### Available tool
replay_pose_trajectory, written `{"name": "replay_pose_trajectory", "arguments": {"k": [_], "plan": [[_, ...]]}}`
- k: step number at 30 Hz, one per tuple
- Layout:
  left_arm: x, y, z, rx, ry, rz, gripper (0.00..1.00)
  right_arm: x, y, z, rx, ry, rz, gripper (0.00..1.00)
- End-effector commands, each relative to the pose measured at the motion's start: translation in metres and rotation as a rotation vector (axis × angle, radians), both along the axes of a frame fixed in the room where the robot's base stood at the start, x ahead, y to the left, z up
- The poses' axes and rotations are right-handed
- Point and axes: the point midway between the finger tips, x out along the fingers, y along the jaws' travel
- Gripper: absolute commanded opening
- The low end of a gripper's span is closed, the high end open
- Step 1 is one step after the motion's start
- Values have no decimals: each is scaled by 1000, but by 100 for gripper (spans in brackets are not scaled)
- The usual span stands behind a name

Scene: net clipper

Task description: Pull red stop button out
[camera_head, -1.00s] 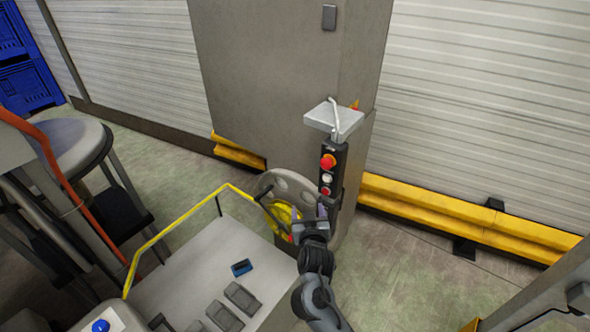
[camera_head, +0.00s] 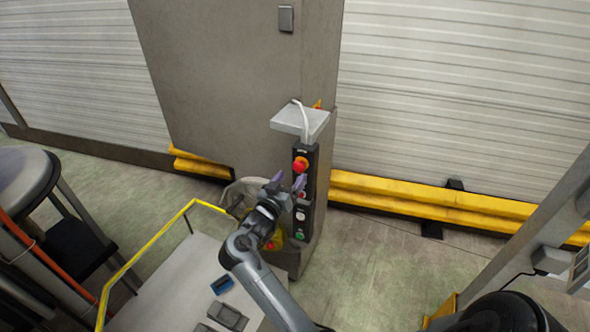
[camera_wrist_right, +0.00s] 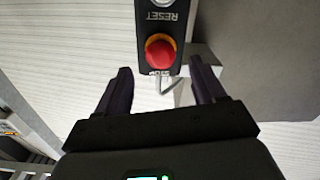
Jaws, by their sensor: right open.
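The red stop button (camera_head: 300,164) sits at the top of a black control panel (camera_head: 310,194) on a post in the head view. My right gripper (camera_head: 288,183) is open and empty, just below and left of the button. In the right wrist view the red button (camera_wrist_right: 160,54) has a yellow collar and lies ahead of the open fingers (camera_wrist_right: 163,88), centred between them. The fingers appear apart from it. A RESET label shows on the panel next to it. My left gripper is not in view.
A grey box (camera_head: 300,121) with a white cable tops the post above the panel. White and green buttons sit lower on the panel. A yellow rail (camera_head: 152,266) borders the platform at left. A yellow floor barrier (camera_head: 430,203) runs along the shutter at right.

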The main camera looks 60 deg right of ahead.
Motion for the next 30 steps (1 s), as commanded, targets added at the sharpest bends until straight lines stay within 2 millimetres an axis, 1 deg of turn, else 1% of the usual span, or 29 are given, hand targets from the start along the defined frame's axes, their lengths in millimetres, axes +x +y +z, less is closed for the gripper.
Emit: {"name": "replay_pose_trajectory", "arguments": {"k": [1,3,6,9,14,21,22,23,30], "plan": [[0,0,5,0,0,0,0,1,-9,3,-2,2,-2,69],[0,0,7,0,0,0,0,2,-18,2,1,1,-1,69],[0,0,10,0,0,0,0,3,-29,2,-1,1,0,69],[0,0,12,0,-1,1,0,4,-36,1,0,1,1,69],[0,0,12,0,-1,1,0,5,-42,0,1,-1,1,69],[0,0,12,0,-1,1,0,5,-42,0,2,-1,2,69],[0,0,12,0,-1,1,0,5,-42,0,2,-1,2,68],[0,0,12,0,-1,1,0,5,-42,0,2,-1,2,63],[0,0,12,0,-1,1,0,5,-42,-1,2,-1,2,26]]}}
